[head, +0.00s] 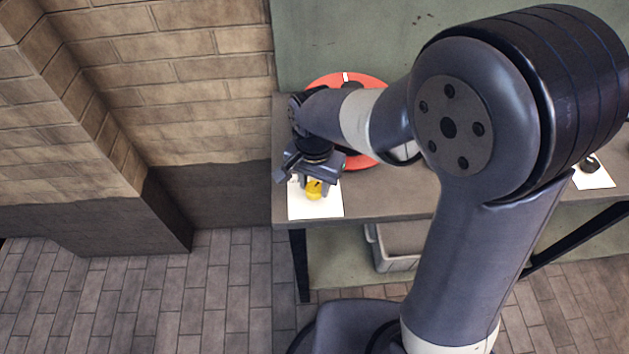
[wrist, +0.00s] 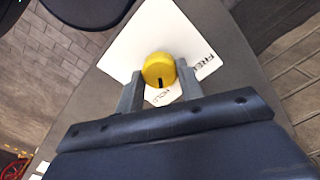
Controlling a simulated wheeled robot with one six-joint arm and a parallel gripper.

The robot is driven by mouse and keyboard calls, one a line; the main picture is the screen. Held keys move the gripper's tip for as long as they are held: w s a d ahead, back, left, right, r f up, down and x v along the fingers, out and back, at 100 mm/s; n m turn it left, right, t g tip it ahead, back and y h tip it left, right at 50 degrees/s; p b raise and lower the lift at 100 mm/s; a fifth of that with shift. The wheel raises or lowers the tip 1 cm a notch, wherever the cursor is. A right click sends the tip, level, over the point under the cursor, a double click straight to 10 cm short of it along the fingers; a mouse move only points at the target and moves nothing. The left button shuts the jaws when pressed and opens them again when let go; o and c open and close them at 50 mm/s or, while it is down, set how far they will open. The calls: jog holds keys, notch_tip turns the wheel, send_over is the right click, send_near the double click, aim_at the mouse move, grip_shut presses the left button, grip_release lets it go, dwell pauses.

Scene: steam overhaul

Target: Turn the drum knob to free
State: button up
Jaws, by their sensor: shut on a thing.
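The drum knob (wrist: 159,69) is yellow with a dark pointer mark on its rim. It sits on a white plate (wrist: 135,48) lettered FREE and HOLD. In the wrist view the mark points down toward the HOLD lettering, and FREE stands to the right of the knob. My gripper (wrist: 160,84) is shut on the knob, with a finger on each side. In the head view the knob (head: 314,189) shows below my gripper (head: 315,183), and the white plate (head: 316,209) lies at the left end of the bench.
The grey bench (head: 400,194) runs to the right. A red disc (head: 365,80) stands behind my wrist, partly hidden by my arm. Another white plate (head: 598,178) with a dark knob is at the far right. A grey bin (head: 397,262) sits below the bench.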

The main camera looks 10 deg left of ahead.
jog(key=n, duration=0.8)
jog(key=shift+n, duration=0.3)
jog(key=n, duration=0.4)
jog(key=shift+a+n, duration=0.1)
jog(key=shift+n, duration=2.1)
jog(key=o, duration=1)
